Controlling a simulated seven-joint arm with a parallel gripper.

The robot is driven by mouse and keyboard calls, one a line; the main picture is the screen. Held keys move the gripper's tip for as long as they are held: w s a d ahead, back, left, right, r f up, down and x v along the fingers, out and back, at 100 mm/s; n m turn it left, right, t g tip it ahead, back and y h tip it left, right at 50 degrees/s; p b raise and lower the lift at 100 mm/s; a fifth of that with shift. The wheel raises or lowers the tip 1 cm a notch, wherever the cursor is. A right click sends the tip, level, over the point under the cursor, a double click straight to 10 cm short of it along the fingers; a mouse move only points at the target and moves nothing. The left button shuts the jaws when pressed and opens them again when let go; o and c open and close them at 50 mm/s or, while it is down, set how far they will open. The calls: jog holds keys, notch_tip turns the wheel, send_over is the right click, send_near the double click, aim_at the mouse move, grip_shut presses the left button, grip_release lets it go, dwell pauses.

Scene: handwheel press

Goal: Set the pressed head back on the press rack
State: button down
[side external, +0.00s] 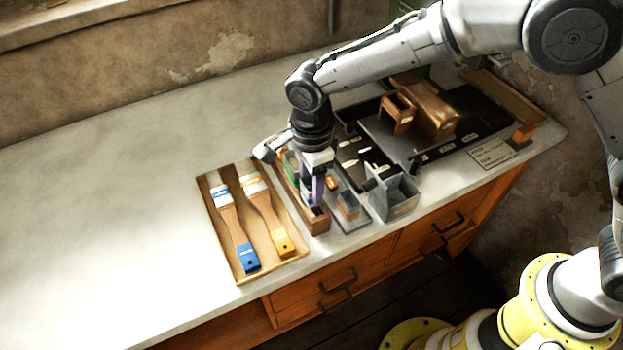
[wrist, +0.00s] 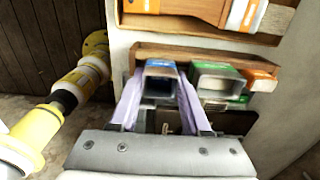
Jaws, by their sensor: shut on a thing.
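My gripper (side external: 314,195) points down over the narrow wooden rack (side external: 318,222) in the side view. In the wrist view its two pale purple fingers (wrist: 160,98) are shut on a grey, hollow head with a blue label (wrist: 160,68). The fingers hide most of this head in the side view. I cannot tell whether its base touches the rack. A similar grey head with a green label (wrist: 215,84) is beside it on the right in the wrist view. The rack's wooden edge (wrist: 195,56) runs just behind both heads.
A wooden tray (side external: 240,279) with two paintbrushes lies left of the rack. An open grey box (side external: 398,205) and a small tray with a grey block (side external: 348,206) stand to the right. The counter's left side is clear.

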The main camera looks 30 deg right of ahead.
jog(key=shift+f, duration=0.35)
dwell(0.5)
jog(key=shift+c, duration=1.4)
grip_release()
notch_tip(320, 180, up, 14)
